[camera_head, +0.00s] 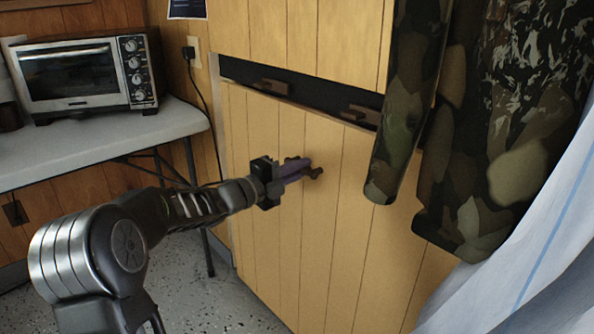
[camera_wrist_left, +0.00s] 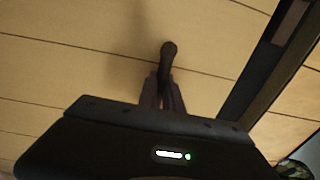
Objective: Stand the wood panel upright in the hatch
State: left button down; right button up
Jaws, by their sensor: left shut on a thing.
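The wood panel (camera_head: 270,200) is a tall board of light vertical planks in the middle of the head view. It fills most of the hatch, and a dark strip of the hatch opening (camera_head: 315,92) shows above its top edge. The panel looks slightly tilted; I cannot tell how far its foot stands from the wall. My left gripper (camera_head: 305,168) is shut on the panel's dark handle (camera_head: 317,172). The handle also shows between the fingers in the left wrist view (camera_wrist_left: 169,50). The panel's lower end is partly hidden. My right gripper is not in view.
Two brown wooden blocks (camera_head: 270,87) sit along the dark strip. Camouflage clothing (camera_head: 480,130) hangs at the right, in front of the panel's right side. A white table (camera_head: 100,140) with a toaster oven (camera_head: 85,75) stands at the left. A pale sheet (camera_head: 530,250) fills the lower right.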

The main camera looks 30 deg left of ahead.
pick_arm(q)
jog(key=shift+w+d+r, duration=0.1)
jog(key=shift+w+r, duration=0.15)
dwell(0.3)
jog(key=shift+w+d, duration=0.25)
jog(key=shift+w, duration=0.45)
jog(key=shift+f+b, duration=0.45)
jog(key=shift+b, duration=0.05)
dwell(0.3)
jog(key=shift+w+d+r, duration=0.2)
jog(key=shift+w+r, duration=0.15)
jog(key=shift+r, duration=0.05)
dwell(1.1)
jog(key=c, duration=1.4)
grip_release()
jog(key=shift+c, duration=0.2)
jog(key=p+v, duration=0.1)
jog(key=v, duration=0.7)
jog(key=shift+s+a+f+p, duration=0.2)
jog(key=shift+s+a+p, duration=0.05)
jog(key=shift+p, duration=0.15)
